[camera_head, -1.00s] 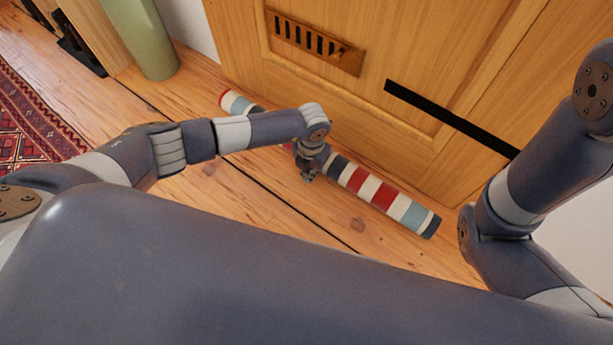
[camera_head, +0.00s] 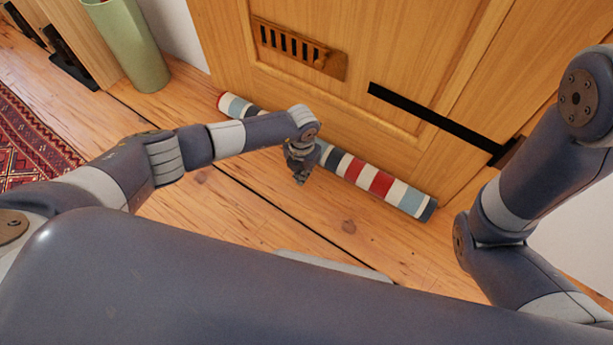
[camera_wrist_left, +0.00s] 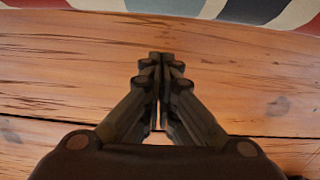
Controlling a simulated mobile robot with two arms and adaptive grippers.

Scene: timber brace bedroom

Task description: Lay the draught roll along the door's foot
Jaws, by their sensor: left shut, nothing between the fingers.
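The draught roll (camera_head: 380,184), striped red, cream, light blue and dark grey, lies on the floor along the foot of the wooden door (camera_head: 350,109). My left arm hides part of its middle. In the left wrist view the roll (camera_wrist_left: 200,8) crosses the top edge. My left gripper (camera_head: 300,179) is shut and empty, pointing down just on the near side of the roll. In the left wrist view its fingertips (camera_wrist_left: 161,57) are together, with bare floor between them and the roll. My right arm shows at the right, but its gripper is out of view.
A green cylindrical bin (camera_head: 130,45) stands at the upper left beside the wall. A red patterned rug (camera_head: 30,140) lies at the left. The door has a slotted vent (camera_head: 298,46) and a black bar (camera_head: 430,116). Plank floor (camera_head: 240,215) in front is clear.

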